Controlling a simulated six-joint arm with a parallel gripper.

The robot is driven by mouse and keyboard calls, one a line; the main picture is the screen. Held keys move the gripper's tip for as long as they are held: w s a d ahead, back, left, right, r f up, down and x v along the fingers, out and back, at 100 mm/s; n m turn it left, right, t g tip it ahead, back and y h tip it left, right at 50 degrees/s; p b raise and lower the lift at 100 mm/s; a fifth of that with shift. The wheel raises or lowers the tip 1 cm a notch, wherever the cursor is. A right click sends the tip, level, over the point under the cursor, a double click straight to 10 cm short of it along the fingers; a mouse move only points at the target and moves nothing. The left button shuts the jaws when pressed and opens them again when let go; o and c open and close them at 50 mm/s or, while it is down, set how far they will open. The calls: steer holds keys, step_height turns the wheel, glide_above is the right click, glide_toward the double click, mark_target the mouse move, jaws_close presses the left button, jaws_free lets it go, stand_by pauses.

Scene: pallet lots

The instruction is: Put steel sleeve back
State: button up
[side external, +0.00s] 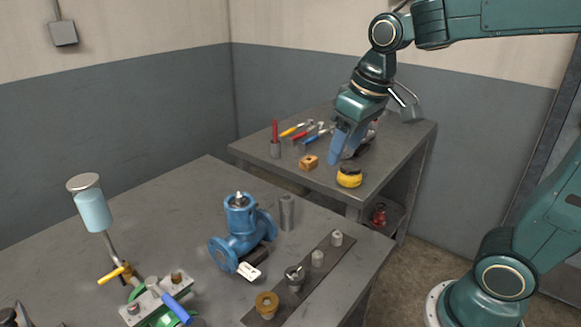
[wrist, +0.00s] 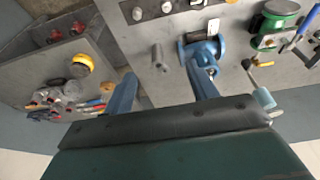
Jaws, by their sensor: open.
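The steel sleeve (side external: 287,212) is a plain grey cylinder standing upright on the near bench, just right of the blue valve (side external: 240,222). In the wrist view the sleeve (wrist: 158,57) shows between my fingers, well beyond them. My gripper (side external: 343,150) is open with blue fingers pointing down over the far bench, away from the sleeve. In the wrist view my gripper (wrist: 160,75) has its fingers spread with nothing held between them. A dark strip (side external: 310,275) on the near bench carries a brass ring (side external: 267,305) and several small metal parts.
A lamp-like cylinder (side external: 92,208) and green device (side external: 160,310) stand on the near bench. A gap separates the benches.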

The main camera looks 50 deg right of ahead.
steer(key=s+a+f+t, duration=0.1)
steer(key=s+f+t, duration=0.1)
steer(key=s, duration=1)
steer(key=shift+s, duration=0.15)
